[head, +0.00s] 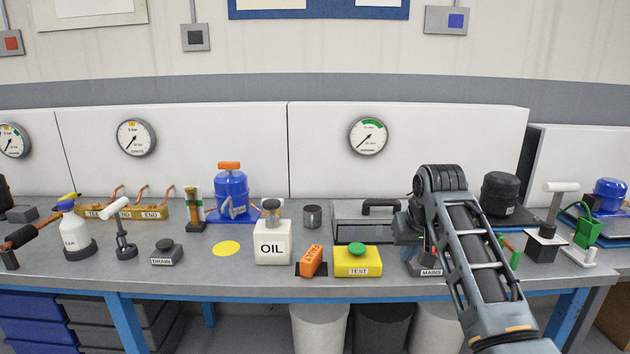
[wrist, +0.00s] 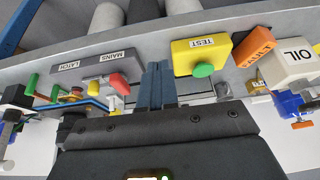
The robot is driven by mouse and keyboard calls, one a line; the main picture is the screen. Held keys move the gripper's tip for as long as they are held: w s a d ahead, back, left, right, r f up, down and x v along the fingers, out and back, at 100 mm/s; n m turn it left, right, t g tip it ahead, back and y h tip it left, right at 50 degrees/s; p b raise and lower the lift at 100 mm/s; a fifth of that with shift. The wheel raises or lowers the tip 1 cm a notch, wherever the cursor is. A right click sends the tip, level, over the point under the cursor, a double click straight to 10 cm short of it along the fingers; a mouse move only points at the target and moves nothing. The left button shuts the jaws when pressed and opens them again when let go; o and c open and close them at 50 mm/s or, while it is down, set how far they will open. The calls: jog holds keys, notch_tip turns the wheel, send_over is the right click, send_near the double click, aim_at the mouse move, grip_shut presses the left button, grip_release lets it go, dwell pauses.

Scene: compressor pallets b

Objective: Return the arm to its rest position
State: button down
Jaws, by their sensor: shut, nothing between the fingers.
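My arm reaches over the right part of the bench in the head view, its upper link and dark elbow bent above the grey box labelled MAINS (head: 428,268). My gripper (wrist: 158,85) shows in the wrist view with its two fingers together and nothing between them. The fingers point toward the gap between the MAINS box (wrist: 95,66) and the yellow TEST box (wrist: 200,53). In the head view the fingertips are hidden behind my arm. I cannot tell how high they are above the bench.
The workbench (head: 210,278) holds a white OIL can (head: 272,247), an orange FAULT block (head: 311,261), the TEST box (head: 357,262) with its green button, and a blue cylinder (head: 231,190). A yellow disc (head: 226,248) lies left of the OIL can.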

jog(key=s+f+t, duration=0.1)
jog(key=s+f, duration=0.5)
jog(key=f, duration=0.3)
jog(key=s+f+t, duration=0.1)
jog(key=s+f, duration=0.5)
jog(key=f, duration=0.2)
jog(key=s+f+t, duration=0.1)
jog(key=s+f, duration=0.3)
jog(key=s, duration=0.5)
jog(key=s+f+t, duration=0.2)
jog(key=s+f, duration=0.1)
jog(key=s, duration=0.6)
jog(key=s+r+t, duration=0.1)
jog(key=s+r, duration=0.2)
jog(key=s, duration=0.6)
jog(key=s+r+t, duration=0.1)
jog(key=s+r, duration=0.1)
jog(key=s, duration=0.7)
jog(key=s+d+r+t, duration=0.1)
jog(key=s+r+t, duration=0.1)
jog(key=s+r, duration=1.1)
notch_tip(320, 180, up, 3)
jog(key=shift+s+d+r+t, duration=0.2)
jog(key=shift+s+t, duration=0.1)
jog(key=shift+t, duration=0.1)
